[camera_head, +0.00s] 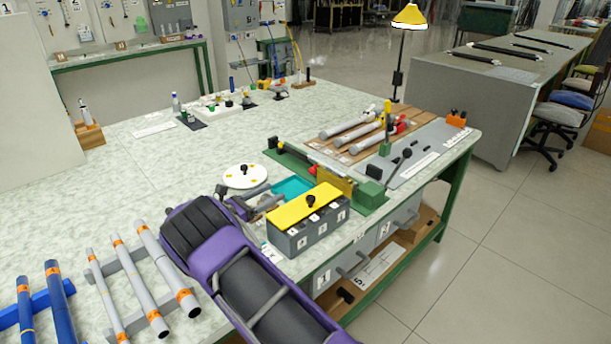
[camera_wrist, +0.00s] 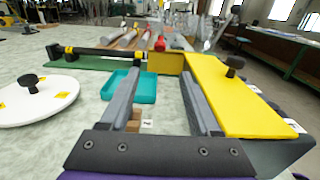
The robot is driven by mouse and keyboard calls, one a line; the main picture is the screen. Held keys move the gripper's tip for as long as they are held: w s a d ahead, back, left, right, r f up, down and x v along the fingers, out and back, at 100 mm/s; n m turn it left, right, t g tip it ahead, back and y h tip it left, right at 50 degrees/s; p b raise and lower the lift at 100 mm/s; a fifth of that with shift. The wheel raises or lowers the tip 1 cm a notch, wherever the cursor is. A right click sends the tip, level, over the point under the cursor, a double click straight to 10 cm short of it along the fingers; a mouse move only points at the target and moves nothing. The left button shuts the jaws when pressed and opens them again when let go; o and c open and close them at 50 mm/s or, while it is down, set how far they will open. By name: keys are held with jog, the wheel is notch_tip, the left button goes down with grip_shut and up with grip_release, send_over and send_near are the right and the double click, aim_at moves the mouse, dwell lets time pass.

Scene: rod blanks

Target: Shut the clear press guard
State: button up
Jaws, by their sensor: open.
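I cannot clearly pick out the clear press guard in the head view. A green post with a yellow top (camera_head: 385,135) and a lever with a black knob (camera_head: 407,153) stand on a grey plate (camera_head: 425,150) at the bench's right end. In the wrist view a faint, greyish see-through shape (camera_wrist: 217,32) shows at the back, perhaps the guard; its position is unclear. My gripper (camera_head: 266,197) is open and empty, low over the bench by the teal tray, well short of that plate. Its two grey fingers stand apart in the wrist view (camera_wrist: 160,82).
A grey box with a yellow lid (camera_head: 304,207) stands right of my gripper. A teal tray (camera_head: 293,187), white disc (camera_head: 235,181) and green fixture (camera_head: 372,193) are close by. Rods lie on a wooden rack (camera_head: 375,147) behind. The bench's left middle (camera_head: 120,185) is clear.

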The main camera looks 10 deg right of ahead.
jog(key=x, duration=1.4)
jog(key=shift+w+d+b, duration=0.1)
jog(key=shift+d+b, duration=0.05)
jog(key=shift+b, duration=0.15)
grip_shut()
dwell(0.6)
